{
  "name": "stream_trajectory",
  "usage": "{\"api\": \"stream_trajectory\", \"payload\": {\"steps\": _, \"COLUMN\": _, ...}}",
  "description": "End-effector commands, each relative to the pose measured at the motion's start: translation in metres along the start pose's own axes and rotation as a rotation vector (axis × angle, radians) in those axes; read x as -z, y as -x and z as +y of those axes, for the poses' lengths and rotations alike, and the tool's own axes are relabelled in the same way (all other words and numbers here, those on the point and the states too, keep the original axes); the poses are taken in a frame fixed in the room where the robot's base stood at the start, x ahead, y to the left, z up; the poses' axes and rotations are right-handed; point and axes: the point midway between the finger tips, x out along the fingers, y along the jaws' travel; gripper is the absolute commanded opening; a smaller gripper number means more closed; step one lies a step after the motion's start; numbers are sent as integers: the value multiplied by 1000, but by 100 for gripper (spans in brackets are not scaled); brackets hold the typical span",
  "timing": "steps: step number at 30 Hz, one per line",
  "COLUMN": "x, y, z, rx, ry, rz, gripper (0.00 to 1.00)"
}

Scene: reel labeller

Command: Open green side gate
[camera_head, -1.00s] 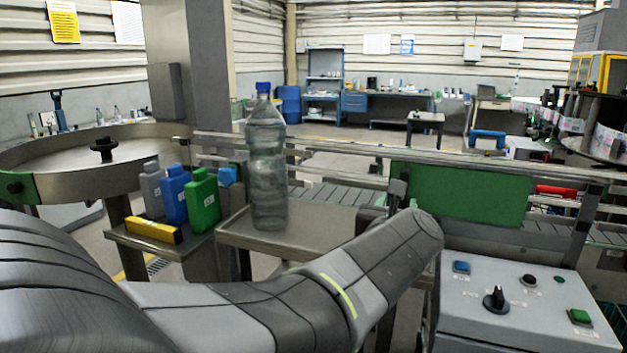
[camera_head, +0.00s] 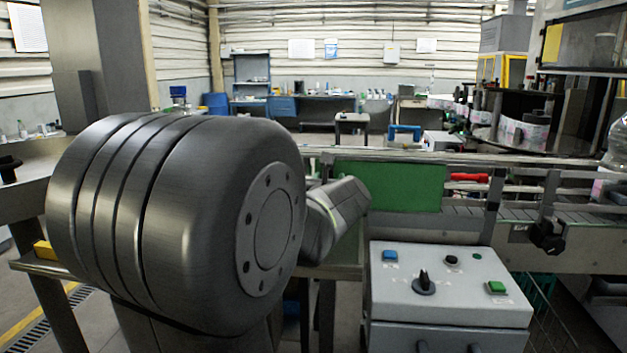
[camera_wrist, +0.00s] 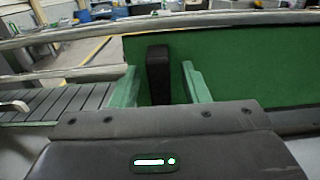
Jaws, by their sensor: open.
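The green side gate (camera_head: 405,187) is a flat green panel on the near side of the conveyor, above the grey control box. In the wrist view the green gate (camera_wrist: 240,68) fills the right side, with a dark upright handle (camera_wrist: 158,62) near its left end. My gripper (camera_wrist: 160,84) is open, with its two pale green fingers on either side of the handle. I cannot tell whether the fingers touch it. In the head view my gripper is hidden behind my own arm. The gate looks upright and in line with the rails.
The control box (camera_head: 450,285) with a black knob and coloured buttons stands in front of the gate. The conveyor's metal rails (camera_head: 500,172) run left and right of it. A yellow block (camera_head: 43,250) shows on the side table at left, largely hidden by my arm.

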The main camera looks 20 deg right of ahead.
Motion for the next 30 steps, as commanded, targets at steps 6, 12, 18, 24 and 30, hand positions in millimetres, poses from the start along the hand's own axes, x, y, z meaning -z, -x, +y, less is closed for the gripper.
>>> {"api": "stream_trajectory", "payload": {"steps": 6, "x": 0, "y": -4, "z": 0, "rx": 0, "ry": 0, "rz": -1, "gripper": 42}}
{"api": "stream_trajectory", "payload": {"steps": 12, "x": 0, "y": -3, "z": 0, "rx": 0, "ry": 0, "rz": -1, "gripper": 28}}
{"api": "stream_trajectory", "payload": {"steps": 18, "x": 0, "y": -3, "z": 0, "rx": 0, "ry": 0, "rz": -1, "gripper": 0}}
{"api": "stream_trajectory", "payload": {"steps": 24, "x": -2, "y": -4, "z": -7, "rx": 2, "ry": 1, "rz": -1, "gripper": 0}}
{"api": "stream_trajectory", "payload": {"steps": 30, "x": -4, "y": -4, "z": -45, "rx": 6, "ry": 3, "rz": 1, "gripper": 0}}
